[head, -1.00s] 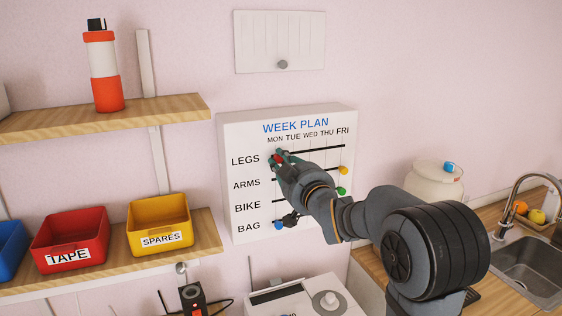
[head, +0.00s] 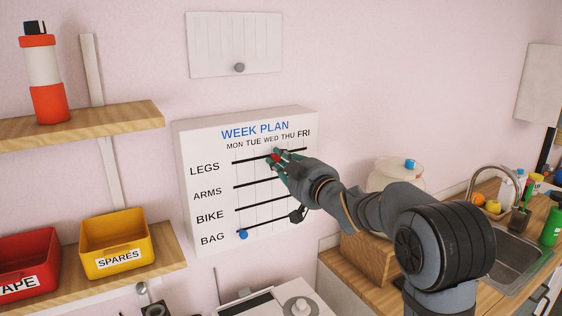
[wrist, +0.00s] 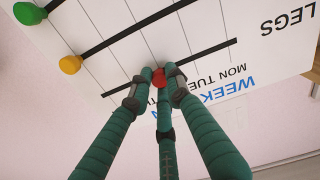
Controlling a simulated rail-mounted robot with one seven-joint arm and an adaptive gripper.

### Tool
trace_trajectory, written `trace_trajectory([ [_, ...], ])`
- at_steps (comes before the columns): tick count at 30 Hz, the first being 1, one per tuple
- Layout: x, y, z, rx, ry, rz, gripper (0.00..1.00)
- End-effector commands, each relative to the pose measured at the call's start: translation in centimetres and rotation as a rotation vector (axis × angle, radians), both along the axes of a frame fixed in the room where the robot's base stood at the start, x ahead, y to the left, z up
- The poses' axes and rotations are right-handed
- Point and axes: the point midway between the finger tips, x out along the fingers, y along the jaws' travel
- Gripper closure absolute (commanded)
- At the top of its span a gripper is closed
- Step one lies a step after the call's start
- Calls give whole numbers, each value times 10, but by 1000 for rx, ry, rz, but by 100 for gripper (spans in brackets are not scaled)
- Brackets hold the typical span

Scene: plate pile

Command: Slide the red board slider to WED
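The white WEEK PLAN board (head: 186,150) hangs on the wall with several slots and day columns. The red slider (wrist: 158,77) sits in the LEGS slot, near the WED column; its exact alignment is hard to tell. It also shows between my fingers in the head view (head: 276,157). My gripper (wrist: 155,84) has its green fingers partly spread around the red slider. In the wrist view the MON-side fingertip looks touching or very close to it. A narrow gap shows on the other side, so the slider does not look clamped.
Blue slider (head: 243,235) sits in the BAG slot. Yellow (wrist: 70,64) and green (wrist: 28,13) sliders sit in lower slots. Left are a shelf bottle (head: 48,80), yellow SPARES bin (head: 114,244) and red TAPE bin (head: 25,262). A jar (head: 398,173) and sink (head: 520,245) are right.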

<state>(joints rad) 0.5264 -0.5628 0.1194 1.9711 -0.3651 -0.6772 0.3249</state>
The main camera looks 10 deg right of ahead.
Motion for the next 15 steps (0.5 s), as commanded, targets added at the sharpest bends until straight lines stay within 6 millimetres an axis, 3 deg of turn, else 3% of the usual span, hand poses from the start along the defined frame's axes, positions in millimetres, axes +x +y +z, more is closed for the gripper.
trace_trajectory([
  [1, -1, 2, 8, -1, -17, 5, 81],
  [10, 0, 2, 4, -1, -10, 3, 64],
  [15, 0, 1, 3, -1, -7, 2, 63],
])
